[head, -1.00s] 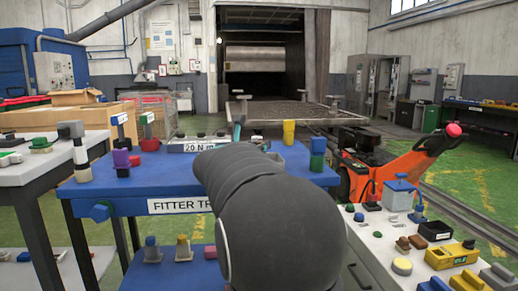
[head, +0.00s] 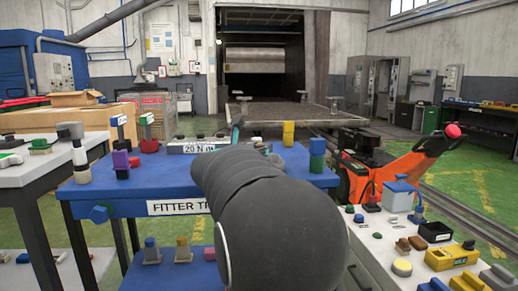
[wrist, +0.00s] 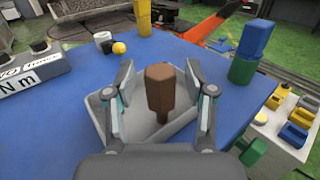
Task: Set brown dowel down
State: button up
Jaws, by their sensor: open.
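The brown dowel (wrist: 159,88) shows in the wrist view, with a thick faceted upper part and a narrower lower part. It stands roughly upright in a grey open tray (wrist: 187,136) on the blue table (wrist: 70,120). My gripper (wrist: 160,72) is open, with one finger on each side of the dowel and a visible gap to both. The dowel's foot is partly hidden in the tray.
A yellow block (head: 288,134) and a green-and-blue stack (head: 317,155) stand right of the arm on the table. A white bench (head: 375,238) with small parts is at right.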

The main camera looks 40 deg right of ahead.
jog(key=v, duration=1.1)
jog(key=shift+a+b, duration=0.2)
jog(key=shift+b, duration=0.1)
jog(key=shift+s+f, duration=0.1)
jog(key=shift+s, duration=0.1)
jog(key=s+a+f+m+g+y, duration=0.2)
jog(key=s+a+f+m+y, duration=0.55)
jog(key=s+f+m, duration=0.45)
jog(key=s+a+f+m+y, duration=0.4)
jog(key=s+a+f+m, duration=0.1)
jog(key=a, duration=0.4)
jog(key=s+a+f+m+t+y, duration=0.1)
jog(key=s+a+f+m+y, duration=0.4)
jog(key=a, duration=0.3)
jog(key=shift+s+a+f, duration=0.4)
jog(key=shift+s+f, duration=0.45)
